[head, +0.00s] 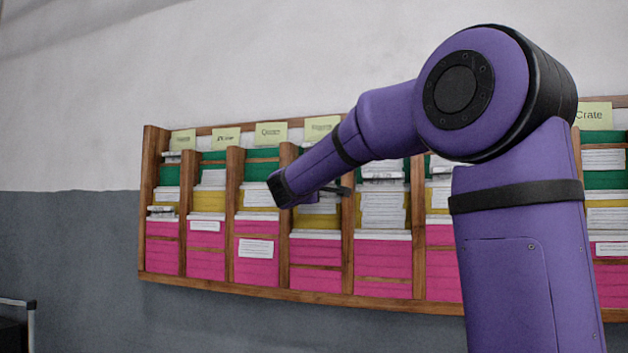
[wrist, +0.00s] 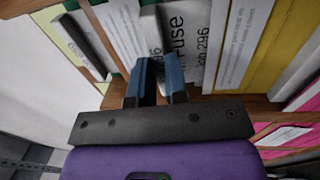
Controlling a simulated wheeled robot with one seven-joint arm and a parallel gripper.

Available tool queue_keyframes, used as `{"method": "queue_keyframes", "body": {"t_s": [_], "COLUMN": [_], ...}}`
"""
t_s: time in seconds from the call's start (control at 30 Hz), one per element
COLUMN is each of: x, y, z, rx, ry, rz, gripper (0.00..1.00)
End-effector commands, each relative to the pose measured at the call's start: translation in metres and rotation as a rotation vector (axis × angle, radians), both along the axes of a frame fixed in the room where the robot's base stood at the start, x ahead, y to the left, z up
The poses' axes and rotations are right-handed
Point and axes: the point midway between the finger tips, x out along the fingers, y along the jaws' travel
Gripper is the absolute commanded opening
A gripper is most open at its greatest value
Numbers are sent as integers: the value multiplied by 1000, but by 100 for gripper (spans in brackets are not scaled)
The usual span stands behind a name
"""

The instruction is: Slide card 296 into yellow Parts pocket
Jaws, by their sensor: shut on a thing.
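My gripper (wrist: 160,62) is shut on card 296 (wrist: 198,42), a white card whose printed "Fuse" and "Job 296" show in the wrist view. Part of the card is hidden by the blue fingers. In the head view my gripper (head: 340,190) is in front of the rack, at the yellow row near its middle columns; I cannot make out the card there. A yellow pocket (head: 318,221) shows just below my gripper, and a yellow pocket front (wrist: 275,45) shows right of the card in the wrist view. No label legibly reads "Parts", so I cannot tell which column that is.
A wooden wall rack (head: 152,200) has columns of green, yellow and pink pockets, many with white cards. Wooden dividers (head: 284,215) stand close on both sides of my gripper. Paper labels (head: 271,134) top the columns. My arm hides several columns on the right.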

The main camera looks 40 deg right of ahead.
Motion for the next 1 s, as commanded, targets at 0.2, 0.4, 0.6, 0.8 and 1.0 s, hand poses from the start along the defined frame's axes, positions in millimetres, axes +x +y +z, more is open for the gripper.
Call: {"method": "queue_keyframes", "body": {"t_s": [0.2, 0.4, 0.6, 0.8, 1.0], "x": [0, 0, 0, 0, 0], "y": [0, 0, 0, 0, 0], "z": [-8, -12, -13, -13, -13], "rx": [-1, 0, 0, 0, 0], "ry": [1, 0, 0, 0, 0], "rz": [1, 1, 1, 1, 1], "gripper": [0, 0, 0, 41, 44]}}
